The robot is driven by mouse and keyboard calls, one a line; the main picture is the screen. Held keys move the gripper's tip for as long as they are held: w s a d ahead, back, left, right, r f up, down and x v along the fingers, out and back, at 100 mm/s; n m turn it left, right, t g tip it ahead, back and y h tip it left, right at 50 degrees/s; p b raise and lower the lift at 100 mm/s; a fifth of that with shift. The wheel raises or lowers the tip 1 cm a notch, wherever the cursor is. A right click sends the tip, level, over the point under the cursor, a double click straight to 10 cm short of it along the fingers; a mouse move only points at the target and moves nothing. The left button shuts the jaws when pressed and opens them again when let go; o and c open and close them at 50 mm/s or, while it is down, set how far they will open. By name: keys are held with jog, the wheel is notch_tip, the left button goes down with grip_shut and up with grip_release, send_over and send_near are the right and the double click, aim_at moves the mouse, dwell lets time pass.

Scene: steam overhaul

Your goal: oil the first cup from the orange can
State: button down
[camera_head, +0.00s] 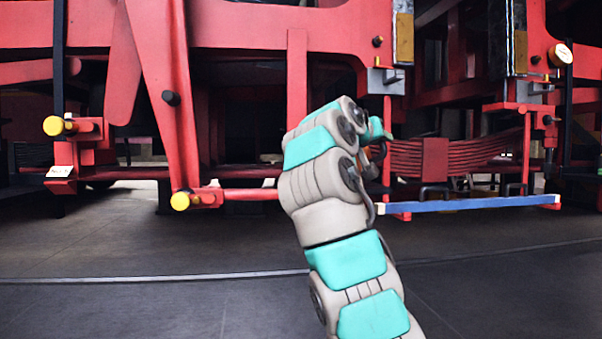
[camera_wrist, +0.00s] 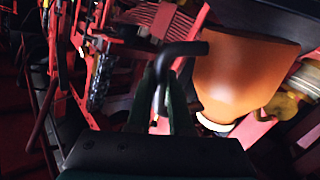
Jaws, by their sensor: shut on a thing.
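Red locomotive frame (camera_head: 240,25) crosses the head view. Yellow-capped fittings (camera_head: 181,200) stick out at left. A red leaf spring (camera_head: 470,158) and a blue bar (camera_head: 465,205) are right of my arm. A gauge (camera_head: 560,54) is at upper right. The dark floor (camera_head: 150,245) in front is clear.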

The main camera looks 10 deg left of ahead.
dwell(0.4)
jog(key=shift+w+a+m, duration=0.1)
jog(key=shift+w+m, duration=0.05)
jog(key=shift+m, duration=0.55)
jog(key=shift+r, duration=0.1)
jog(key=shift+s+r+n, duration=0.15)
jog(key=shift+s+n, duration=0.1)
jog(key=shift+n, duration=0.65)
jog(key=shift+w, duration=0.1)
dwell(0.4)
